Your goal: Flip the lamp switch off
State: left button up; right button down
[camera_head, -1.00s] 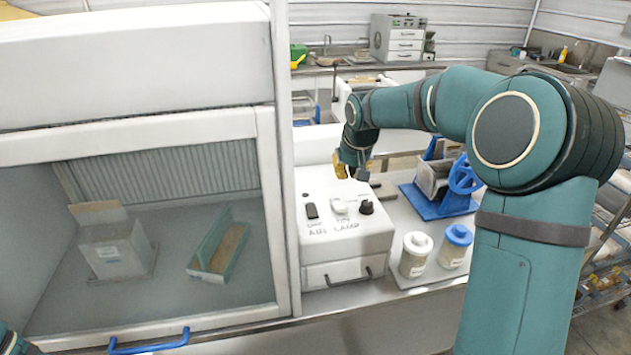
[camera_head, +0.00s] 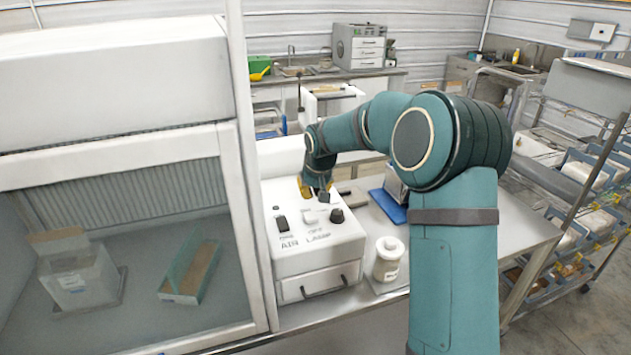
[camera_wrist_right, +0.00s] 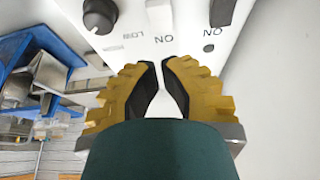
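The white lamp switch (camera_head: 310,217) sits on the sloped top of the white control box (camera_head: 318,254), above the LAMP label, between the black air switch (camera_head: 282,223) and a black knob (camera_head: 336,215). Its rocker position is hard to tell. My right gripper (camera_head: 312,192) hangs just behind the lamp switch, apart from it. In the right wrist view, its yellow fingers (camera_wrist_right: 159,64) are almost together with nothing between them. The lamp switch (camera_wrist_right: 159,18) is ahead of the fingertips, beyond an ON label. My left gripper is not in view.
The glass-fronted cabinet (camera_head: 238,240) stands left of the box. A white-lidded jar (camera_head: 388,259) and a partly hidden blue-based device (camera_head: 388,204) are to the right. My right arm covers part of the bench.

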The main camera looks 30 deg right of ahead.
aim_at(313, 217)
notch_tip(313, 217, down, 5)
jog(key=shift+f, duration=0.1)
jog(key=shift+s+f, duration=0.25)
jog(key=shift+f, duration=0.25)
jog(key=t+b, duration=0.1)
jog(key=b, duration=0.3)
jog(key=s+f+t+b, duration=0.1)
jog(key=b, duration=0.3)
jog(key=shift+a+f+h, duration=0.2)
jog(key=shift+f+h, duration=0.1)
jog(key=shift+r, duration=0.3)
jog(key=shift+w, duration=0.2)
jog(key=shift+w+d+r+p, duration=0.2)
jog(key=shift+w+p, duration=0.35)
jog(key=shift+w, duration=0.05)
